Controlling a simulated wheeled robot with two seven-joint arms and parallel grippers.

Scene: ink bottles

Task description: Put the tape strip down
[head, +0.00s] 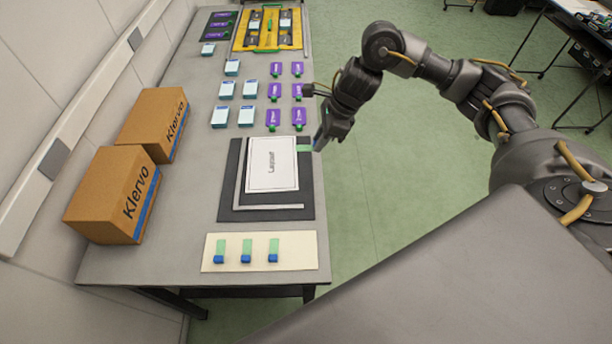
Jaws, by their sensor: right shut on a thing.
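My right gripper (318,142) is at the right edge of the table. It is shut on a green tape strip (304,148), which reaches left to the upper right corner of a white printed sheet (272,172). I cannot tell whether the strip touches the sheet or is just above it. The sheet lies on a grey and black board (225,205). Three more green strips with blue ends (220,250), (247,250), (273,250) stand in a row on a cream plate (305,252) at the near end. My left gripper is not in view.
Two brown boxes (112,195), (154,124) stand along the wall at left. Several white-and-teal boxes (222,117) and purple tags (299,116) lie beyond the board. A yellow tray (293,42) is at the far end. Bare table (190,215) lies left of the board.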

